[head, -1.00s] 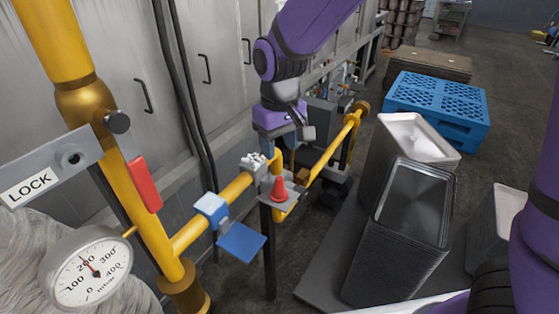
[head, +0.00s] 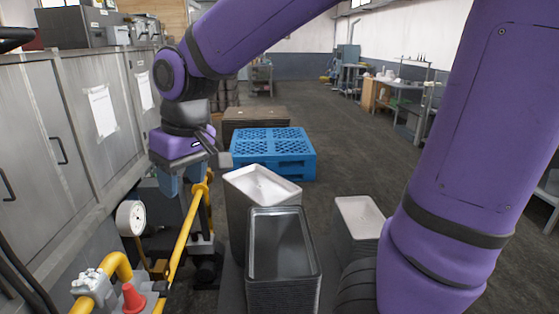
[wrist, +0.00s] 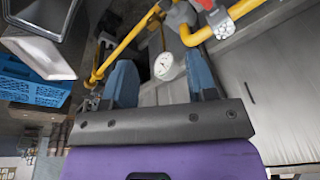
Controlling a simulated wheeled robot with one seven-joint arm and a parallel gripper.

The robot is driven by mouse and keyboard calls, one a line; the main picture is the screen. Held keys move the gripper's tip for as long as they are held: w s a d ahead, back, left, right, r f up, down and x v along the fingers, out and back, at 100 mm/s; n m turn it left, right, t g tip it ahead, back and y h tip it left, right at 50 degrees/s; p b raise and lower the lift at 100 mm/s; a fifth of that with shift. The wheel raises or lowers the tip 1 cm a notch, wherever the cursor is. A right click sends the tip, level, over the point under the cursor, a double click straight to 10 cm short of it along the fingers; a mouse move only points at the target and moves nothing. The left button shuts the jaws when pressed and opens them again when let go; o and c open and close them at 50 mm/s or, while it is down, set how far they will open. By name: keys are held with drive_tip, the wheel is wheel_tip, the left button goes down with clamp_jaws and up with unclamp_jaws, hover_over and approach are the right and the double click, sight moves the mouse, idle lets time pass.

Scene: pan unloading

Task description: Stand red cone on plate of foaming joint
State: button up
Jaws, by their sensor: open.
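The red cone (head: 133,298) stands upright, low at the left of the head view, on a small grey plate (head: 151,303). The plate is beside the yellow pipe, next to a joint with lumpy white foam (head: 92,284). My gripper (head: 182,186) is open and empty, pointing down beyond the cone and apart from it. In the wrist view its two blue fingers (wrist: 160,64) are spread. A red part, seemingly the cone (wrist: 203,5), is cut by the top edge there, near the white foam (wrist: 222,24).
A round pressure gauge (head: 131,218) sits left of the yellow pipe (head: 187,232). A blue pallet (head: 272,150) lies behind. Grey cabinets (head: 85,130) line the left.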

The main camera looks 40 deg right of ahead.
drive_tip(key=s+d+r+m+t+h, duration=0.1)
drive_tip(key=s+d+r+m+t, duration=0.2)
drive_tip(key=s+d, duration=0.7)
drive_tip(key=s+r, duration=0.1)
drive_tip(key=s, duration=0.2)
drive_tip(key=shift+s+d+r, duration=0.2)
drive_tip(key=shift+s+d, duration=0.05)
drive_tip(key=shift+d, duration=0.15)
drive_tip(key=shift+c, duration=0.4)
